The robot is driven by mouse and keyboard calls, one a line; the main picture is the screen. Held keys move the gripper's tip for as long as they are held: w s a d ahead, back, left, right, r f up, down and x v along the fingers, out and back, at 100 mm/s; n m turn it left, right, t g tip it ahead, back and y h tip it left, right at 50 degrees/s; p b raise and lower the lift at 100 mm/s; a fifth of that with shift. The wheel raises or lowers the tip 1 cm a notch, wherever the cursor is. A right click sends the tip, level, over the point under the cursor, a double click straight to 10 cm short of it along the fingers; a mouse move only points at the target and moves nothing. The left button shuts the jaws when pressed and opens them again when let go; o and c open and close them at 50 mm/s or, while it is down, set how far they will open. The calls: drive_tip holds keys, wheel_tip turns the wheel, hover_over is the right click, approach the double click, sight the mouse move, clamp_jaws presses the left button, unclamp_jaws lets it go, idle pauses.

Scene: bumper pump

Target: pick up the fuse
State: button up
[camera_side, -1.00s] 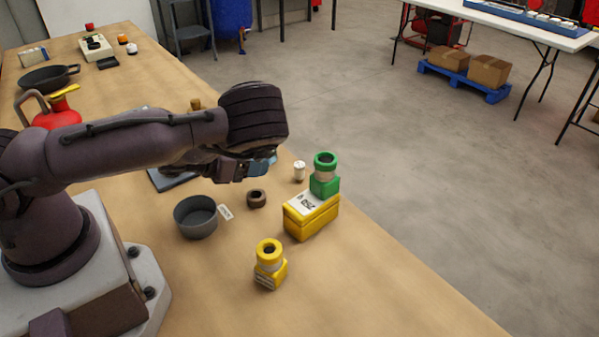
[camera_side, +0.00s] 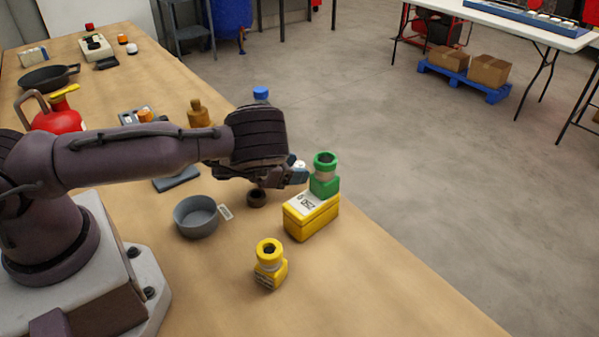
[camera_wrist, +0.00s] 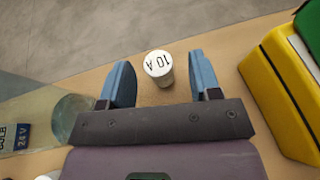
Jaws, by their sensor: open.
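The fuse (camera_wrist: 158,65) is a small white cylinder with "10 A" on its top. My gripper (camera_wrist: 160,80) is open and empty. In the side view my gripper (camera_side: 298,172) is low over the table, left of the green piece, and the fuse's white top (camera_side: 300,164) just shows behind the fingers. How far the fingertips are above the table is hard to tell.
A yellow box (camera_side: 311,216) bearing a green piece (camera_side: 324,175) stands close on the right. A clear bulb (camera_wrist: 68,117) lies left in the wrist view.

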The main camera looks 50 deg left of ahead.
drive_tip(key=shift+x, duration=0.9)
drive_tip(key=shift+c, duration=0.4)
drive_tip(key=c, duration=0.9)
drive_tip(key=shift+r, duration=0.15)
